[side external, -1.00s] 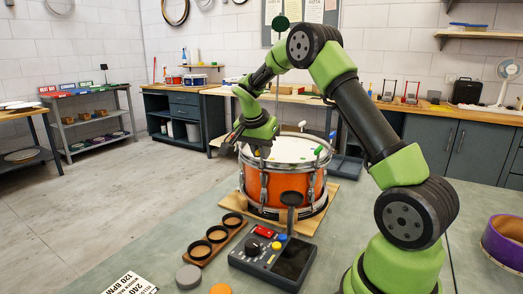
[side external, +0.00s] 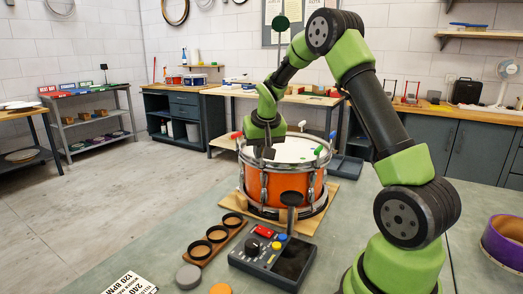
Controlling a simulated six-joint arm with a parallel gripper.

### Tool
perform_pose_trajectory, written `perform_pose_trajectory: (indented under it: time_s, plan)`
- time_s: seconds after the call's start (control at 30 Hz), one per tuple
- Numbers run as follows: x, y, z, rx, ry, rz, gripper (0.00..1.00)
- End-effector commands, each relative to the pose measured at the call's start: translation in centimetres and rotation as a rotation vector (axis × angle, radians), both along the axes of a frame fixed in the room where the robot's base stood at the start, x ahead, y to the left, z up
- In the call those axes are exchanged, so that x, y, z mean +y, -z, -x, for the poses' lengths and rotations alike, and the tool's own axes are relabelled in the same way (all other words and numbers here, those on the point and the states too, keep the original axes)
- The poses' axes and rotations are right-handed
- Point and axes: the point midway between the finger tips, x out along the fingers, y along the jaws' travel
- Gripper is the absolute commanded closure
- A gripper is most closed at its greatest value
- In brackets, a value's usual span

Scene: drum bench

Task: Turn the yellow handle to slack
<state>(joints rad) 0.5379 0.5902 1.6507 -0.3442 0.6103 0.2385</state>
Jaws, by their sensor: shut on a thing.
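The orange drum (side external: 278,188) with a white head and chrome rims stands on a wooden board. My gripper (side external: 264,156) points down at the near left part of its top rim, with its jaws shut. The yellow handle does not show; the jaws cover the place on the rim where they grip, so how the handle is turned cannot be seen. Other coloured handles stand around the rim: a red one (side external: 236,135) at the left, a white one (side external: 302,124) at the back, a blue one (side external: 332,135) and a green one (side external: 318,150) at the right.
A control box (side external: 271,256) with coloured buttons and a dark round pad on a stalk (side external: 291,198) stand in front of the drum. A wooden holder with round cups (side external: 216,235) lies left of it. A purple drum shell (side external: 503,241) is at the right edge.

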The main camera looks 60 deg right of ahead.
Motion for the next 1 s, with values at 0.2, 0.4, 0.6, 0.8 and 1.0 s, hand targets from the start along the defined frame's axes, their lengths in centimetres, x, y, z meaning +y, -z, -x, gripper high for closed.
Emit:
perform_pose_trajectory:
  time_s: [0.2, 0.4, 0.6, 0.8, 1.0]
  plan:
    - [-0.13, -0.18, 0.04, -0.004, -0.199, 0.000, 1.00]
    - [-0.12, -0.17, 0.02, -0.005, -0.389, 0.000, 1.00]
    - [-0.12, -0.18, -0.01, -0.004, -0.579, 0.001, 1.00]
    - [-0.12, -0.19, -0.03, -0.005, -0.771, 0.002, 1.00]
    - [-0.13, -0.19, -0.03, -0.004, -0.962, 0.003, 1.00]
